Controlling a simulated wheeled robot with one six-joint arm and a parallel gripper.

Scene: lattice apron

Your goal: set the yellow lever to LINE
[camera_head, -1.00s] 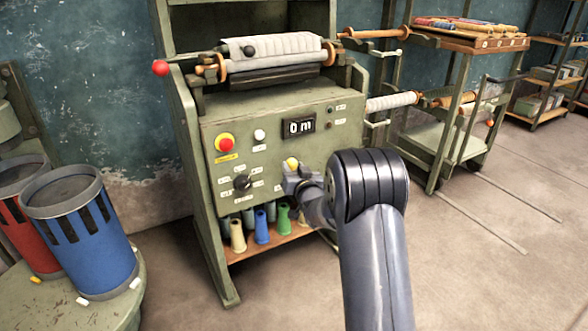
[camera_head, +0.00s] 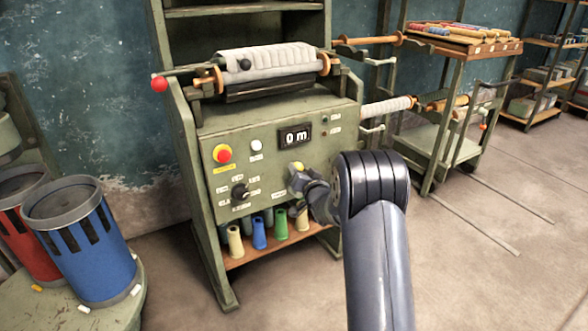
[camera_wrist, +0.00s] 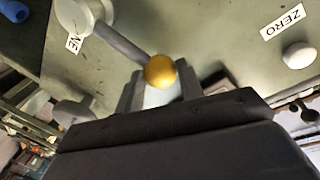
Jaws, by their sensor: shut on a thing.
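The yellow lever's round knob (camera_wrist: 160,71) sits between the fingers of my gripper (camera_wrist: 158,88) in the wrist view. Its grey shaft (camera_wrist: 120,42) runs to a round pivot (camera_wrist: 82,14) on the green panel. A white label (camera_wrist: 74,42) beside the pivot is partly covered; only letters like "NE" show. In the head view the yellow knob (camera_head: 298,167) is at the panel's lower right, with my gripper (camera_head: 304,181) shut around it. The lever's shaft and its exact setting cannot be made out there.
The green panel (camera_head: 215,135) also bears a red-and-yellow button (camera_head: 222,153), a white button (camera_head: 257,145), a black selector knob (camera_head: 239,191) and a counter (camera_head: 294,136) reading 0 m. Coloured cones (camera_head: 259,233) stand below.

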